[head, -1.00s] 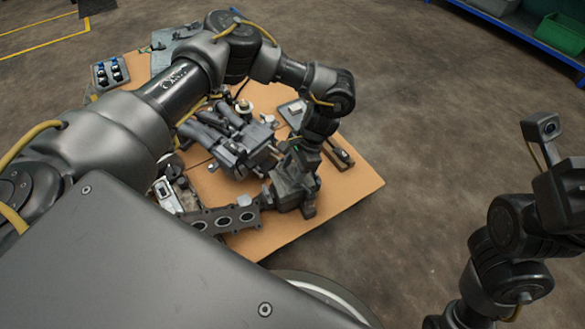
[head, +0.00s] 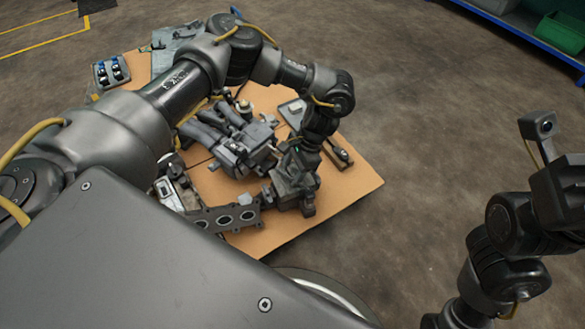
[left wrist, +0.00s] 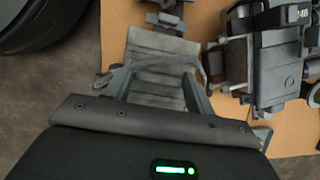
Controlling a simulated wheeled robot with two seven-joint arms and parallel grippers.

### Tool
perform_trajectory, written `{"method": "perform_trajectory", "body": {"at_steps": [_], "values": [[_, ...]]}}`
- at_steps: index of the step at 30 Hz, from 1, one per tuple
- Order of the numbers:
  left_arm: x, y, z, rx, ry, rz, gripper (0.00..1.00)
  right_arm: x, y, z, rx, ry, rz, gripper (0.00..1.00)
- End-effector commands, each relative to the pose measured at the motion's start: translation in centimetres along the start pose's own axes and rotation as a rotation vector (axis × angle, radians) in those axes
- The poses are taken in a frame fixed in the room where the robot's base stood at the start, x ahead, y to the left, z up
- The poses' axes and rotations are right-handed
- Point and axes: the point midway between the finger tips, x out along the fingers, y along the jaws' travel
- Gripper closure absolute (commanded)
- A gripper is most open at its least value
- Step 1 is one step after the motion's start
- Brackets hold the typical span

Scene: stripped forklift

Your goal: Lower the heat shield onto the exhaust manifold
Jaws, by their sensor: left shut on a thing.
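My left gripper (head: 292,186) points down over the front right of the table. Its fingers (left wrist: 160,75) are shut on a grey ribbed sheet, the heat shield (left wrist: 157,90), which shows between and beyond them in the left wrist view. Where the shield's underside meets the things below is hidden. A dark grey assembly with several pipe-like runners (head: 222,128) stands left of the gripper; it shows at the right in the left wrist view (left wrist: 272,70). I cannot tell which part is the exhaust manifold. My right arm stands at the right; its fingers are out of the frame.
A flat dark plate with round holes (head: 225,218) lies at the table's near edge, left of my gripper. A tray with blue-topped parts (head: 112,72) sits at the far left. The orange-brown tabletop (head: 345,195) is bare at the right. A blue shelf with green bins (head: 560,35) stands far right.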

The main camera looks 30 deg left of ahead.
Motion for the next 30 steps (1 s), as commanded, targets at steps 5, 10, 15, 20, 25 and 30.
{"method": "perform_trajectory", "body": {"at_steps": [5, 10, 15, 20, 25, 30], "values": [[0.0, 0.0, 0.0, 0.0, 0.0, 0.0, 0.75, 0.0, 0.0, 0.0, 0.0, 0.0, 0.0, 0.64], [0.2, 0.0, -0.1, 0.0, 0.0, 0.0, 0.75, -0.1, 0.0, 0.0, 0.0, 0.0, 0.0, 0.64], [0.7, 0.0, -0.3, 0.0, 0.0, 0.0, 0.75, -0.2, 0.0, -0.1, 0.0, 0.0, 0.0, 0.64], [1.3, 0.0, -0.6, 0.001, 0.0, 0.0, 0.75, -0.4, -0.1, -0.1, 0.0, 0.0, 0.0, 0.64], [2.0, 0.0, -0.8, 0.0, -0.001, 0.001, 0.75, -0.6, -0.1, -0.1, 0.0, 0.0, 0.0, 0.64], [2.7, 0.0, -1.1, 0.0, 0.0, 0.0, 0.75, -0.8, -0.1, -0.2, 0.0, 0.0, 0.0, 0.64]]}}
